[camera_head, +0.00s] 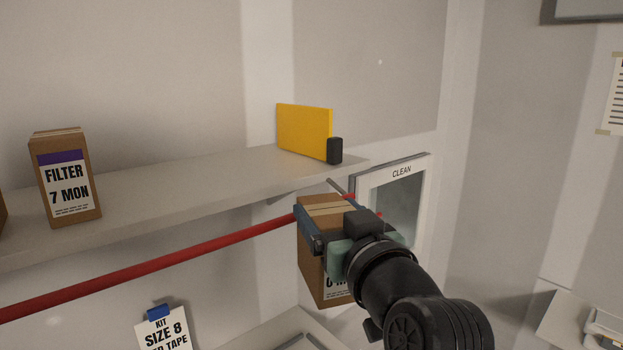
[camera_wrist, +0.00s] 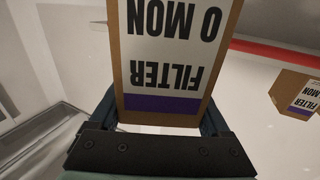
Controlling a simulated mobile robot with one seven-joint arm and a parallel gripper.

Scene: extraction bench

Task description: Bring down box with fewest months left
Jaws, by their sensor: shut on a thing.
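My gripper (camera_head: 328,222) is shut on a brown cardboard filter box (camera_head: 315,265), held in the air by the shelf's right end. In the wrist view the held box (camera_wrist: 165,105) sits between both fingers, its label inverted, with a purple band and FILTER and MON. Another filter box (camera_head: 66,178), marked 7 MON, stands upright on the shelf (camera_head: 170,190) at the left. A brown edge at the far left suggests another box, mostly out of frame.
A red bar (camera_head: 150,265) runs along below the shelf front, close to the held box. A yellow panel with a black end (camera_head: 305,131) stands on the shelf's right end. A CLEAN framed panel (camera_head: 400,200) is behind my gripper.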

